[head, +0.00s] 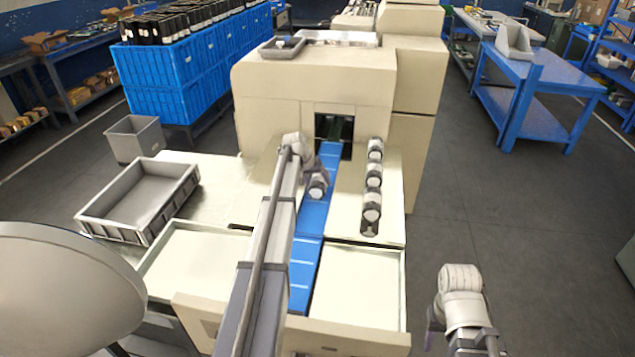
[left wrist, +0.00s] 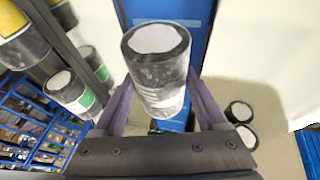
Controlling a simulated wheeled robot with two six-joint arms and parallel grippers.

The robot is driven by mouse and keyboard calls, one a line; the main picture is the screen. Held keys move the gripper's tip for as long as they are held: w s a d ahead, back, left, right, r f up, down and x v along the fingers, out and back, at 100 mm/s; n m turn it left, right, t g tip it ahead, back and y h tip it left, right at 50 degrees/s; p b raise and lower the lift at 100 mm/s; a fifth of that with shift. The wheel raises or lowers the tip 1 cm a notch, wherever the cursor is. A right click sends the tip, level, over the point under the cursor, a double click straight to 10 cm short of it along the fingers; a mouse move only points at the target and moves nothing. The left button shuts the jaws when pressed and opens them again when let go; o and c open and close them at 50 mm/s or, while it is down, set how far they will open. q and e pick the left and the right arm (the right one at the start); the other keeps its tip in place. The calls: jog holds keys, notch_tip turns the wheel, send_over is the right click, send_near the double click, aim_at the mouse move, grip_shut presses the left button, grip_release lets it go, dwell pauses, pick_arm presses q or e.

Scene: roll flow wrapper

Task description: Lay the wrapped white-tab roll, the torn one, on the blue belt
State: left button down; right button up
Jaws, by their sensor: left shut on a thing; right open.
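A dark roll with a white round end and a pale wrapped band (left wrist: 158,70) is held between the two fingers of my left gripper (left wrist: 160,105). In the head view this roll (head: 318,187) is over the blue belt (head: 313,218), which also shows behind it in the left wrist view (left wrist: 188,12). I cannot tell whether the roll touches the belt, and no tear is clear. My left gripper (head: 312,178) is shut on it, partly hidden by its own arm. My right gripper (head: 466,330) is open and empty, off the right front of the machine.
A grey tray (head: 140,200) lies on the left deck. The beige machine (head: 315,80) has a dark opening at the belt's far end. The near belt is partly hidden by my left arm.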

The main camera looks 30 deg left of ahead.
pick_arm(q)
jog(key=shift+f+b, duration=0.7)
pick_arm(e)
jog(key=shift+f, duration=0.7)
pick_arm(q)
grip_release()
jog(key=shift+r, duration=0.1)
pick_arm(e)
jog(key=shift+r, duration=0.1)
